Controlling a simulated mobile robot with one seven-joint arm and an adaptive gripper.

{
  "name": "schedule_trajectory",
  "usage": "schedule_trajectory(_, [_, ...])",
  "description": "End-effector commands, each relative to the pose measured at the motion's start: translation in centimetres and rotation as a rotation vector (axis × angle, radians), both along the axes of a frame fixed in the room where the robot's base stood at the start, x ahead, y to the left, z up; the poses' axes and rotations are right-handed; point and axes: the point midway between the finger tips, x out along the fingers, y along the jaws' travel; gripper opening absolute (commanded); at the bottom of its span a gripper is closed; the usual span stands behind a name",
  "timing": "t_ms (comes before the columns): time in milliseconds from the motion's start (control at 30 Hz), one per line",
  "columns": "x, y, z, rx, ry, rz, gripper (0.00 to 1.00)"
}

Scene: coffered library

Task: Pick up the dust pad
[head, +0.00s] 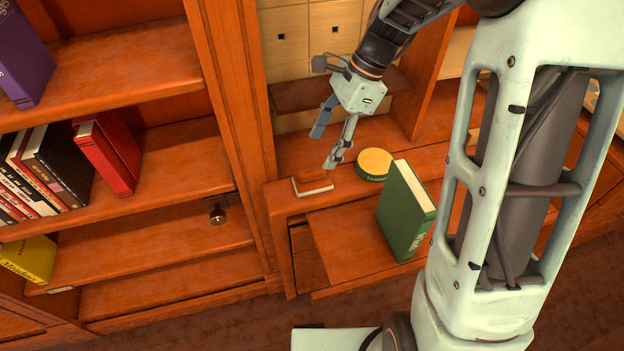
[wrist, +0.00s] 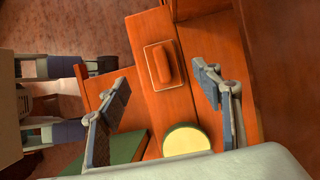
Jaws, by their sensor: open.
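The dust pad (head: 313,183) is a small block with an orange-brown top and a pale base. It lies on the wooden ledge near its front left corner. In the wrist view the dust pad (wrist: 165,65) shows between and beyond the fingertips, its long side running away from my gripper. My gripper (head: 329,147) is open and empty, pointing down above the ledge, apart from the pad. Nothing hides the pad in either view.
A round tin with a yellow top and green side (head: 374,162) stands right of the pad on the ledge. A green book (head: 406,212) stands upright on a lower board in front. A bookcase post (head: 236,120) rises at the left. Small drawers (head: 290,40) are behind.

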Motion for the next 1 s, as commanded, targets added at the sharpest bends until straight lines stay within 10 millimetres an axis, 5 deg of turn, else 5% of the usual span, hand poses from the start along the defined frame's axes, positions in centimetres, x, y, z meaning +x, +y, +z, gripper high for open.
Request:
schedule_trajectory(633, [-0.6, 2.4, -8.1, -0.003, -0.001, 0.004, 0.59])
schedule_trajectory(1000, [-0.7, 2.7, -8.9, -0.003, -0.003, 0.004, 0.58])
